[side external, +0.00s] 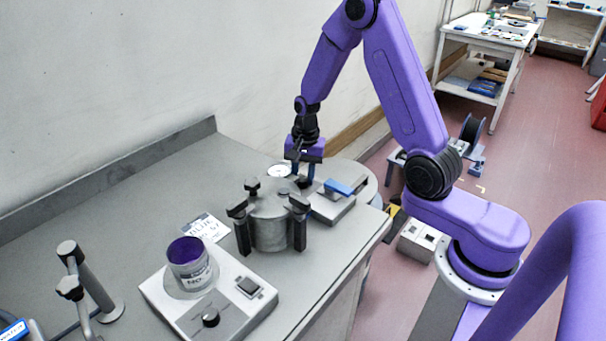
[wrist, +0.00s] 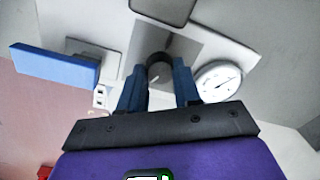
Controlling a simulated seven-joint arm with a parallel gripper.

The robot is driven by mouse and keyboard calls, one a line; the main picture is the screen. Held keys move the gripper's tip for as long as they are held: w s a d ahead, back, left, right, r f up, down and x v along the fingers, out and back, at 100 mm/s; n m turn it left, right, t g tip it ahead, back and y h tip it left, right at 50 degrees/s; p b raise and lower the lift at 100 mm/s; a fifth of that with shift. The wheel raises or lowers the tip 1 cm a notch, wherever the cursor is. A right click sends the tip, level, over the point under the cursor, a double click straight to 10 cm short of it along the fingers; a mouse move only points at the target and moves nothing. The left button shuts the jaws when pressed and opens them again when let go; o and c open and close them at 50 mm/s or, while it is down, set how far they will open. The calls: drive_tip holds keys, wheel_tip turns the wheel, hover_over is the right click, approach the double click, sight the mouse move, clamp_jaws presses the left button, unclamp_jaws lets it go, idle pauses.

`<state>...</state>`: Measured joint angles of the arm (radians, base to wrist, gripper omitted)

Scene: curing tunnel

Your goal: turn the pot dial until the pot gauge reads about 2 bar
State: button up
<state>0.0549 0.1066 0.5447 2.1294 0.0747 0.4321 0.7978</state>
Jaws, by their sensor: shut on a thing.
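My gripper (wrist: 158,80) is shut on the pot dial (wrist: 158,70), a dark round knob with a pale mark, between its blue fingers in the wrist view. In the side external view my gripper (side external: 304,176) points down behind the pot, and the dial is hidden there. The pot gauge (wrist: 218,81) is a white round face just right of the fingers, with a dark needle; its numbers are too small to read. The gauge also shows in the side external view (side external: 279,171), left of my gripper. The grey metal pot (side external: 270,230) stands upright with dark clamps around its lid.
A blue-topped grey box (side external: 338,188) stands close to the right of my gripper. A scale (side external: 230,300) bearing a cup with purple contents (side external: 188,262) is at the front, near a printed label (side external: 207,228). The bench's back left is clear.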

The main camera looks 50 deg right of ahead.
sight(306, 179)
drive_tip(key=shift+m, duration=0.5)
drive_tip(key=o, duration=1.1)
drive_tip(key=shift+c, duration=0.2)
drive_tip(key=shift+r, duration=0.1)
wheel_tip(306, 179, up, 17)
drive_tip(key=shift+s+d+r, duration=0.15)
drive_tip(key=shift+s, duration=0.25)
